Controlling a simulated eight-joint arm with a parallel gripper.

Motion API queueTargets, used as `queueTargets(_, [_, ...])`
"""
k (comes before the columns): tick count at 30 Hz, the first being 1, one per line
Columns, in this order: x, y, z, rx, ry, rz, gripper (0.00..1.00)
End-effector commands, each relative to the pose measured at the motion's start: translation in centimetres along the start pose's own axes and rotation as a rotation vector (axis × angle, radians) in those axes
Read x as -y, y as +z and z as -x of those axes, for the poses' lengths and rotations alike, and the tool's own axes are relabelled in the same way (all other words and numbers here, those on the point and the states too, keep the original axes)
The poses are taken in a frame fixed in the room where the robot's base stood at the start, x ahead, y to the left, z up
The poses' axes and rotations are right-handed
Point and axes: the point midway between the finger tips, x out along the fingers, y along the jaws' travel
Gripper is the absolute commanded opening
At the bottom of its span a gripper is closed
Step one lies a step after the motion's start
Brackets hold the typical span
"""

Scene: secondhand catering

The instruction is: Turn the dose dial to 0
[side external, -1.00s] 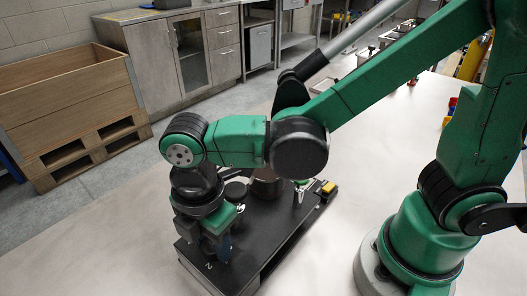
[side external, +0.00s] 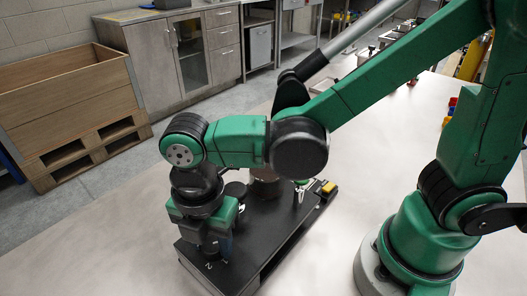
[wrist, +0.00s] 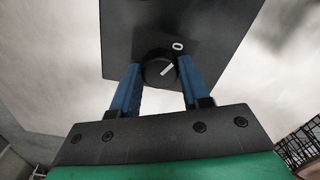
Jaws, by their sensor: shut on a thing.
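The dose dial (wrist: 152,72) is a round black knob with a white pointer line, on a black panel (wrist: 170,20). The line slants up to the right in the wrist view. A white 0 (wrist: 178,46) is printed on the panel beside the knob's upper right; the line slants toward that side but does not point squarely at it. My gripper (wrist: 159,68) has its blue fingers on both sides of the dial, shut on it. In the side external view my gripper (side external: 212,246) points down at the panel's near end and hides the dial. A white 2 (side external: 209,266) shows there.
The black panel (side external: 258,230) lies on a pale table (side external: 110,240). A wooden crate (side external: 65,95) stands on the floor beyond. The table left of the panel is clear.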

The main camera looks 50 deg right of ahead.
Motion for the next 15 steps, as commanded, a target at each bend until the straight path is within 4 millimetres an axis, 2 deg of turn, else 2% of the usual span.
queueTargets(2, [-0.05,-0.08,0.00,-0.003,0.003,0.001,0.00])
queueTargets(3, [-0.05,-0.08,0.00,-0.003,0.003,0.000,0.44])
queueTargets(6, [-0.04,-0.07,0.00,-0.002,0.002,0.000,0.72])
queueTargets(15, [-0.01,-0.02,0.05,-0.001,0.000,-0.001,0.73])
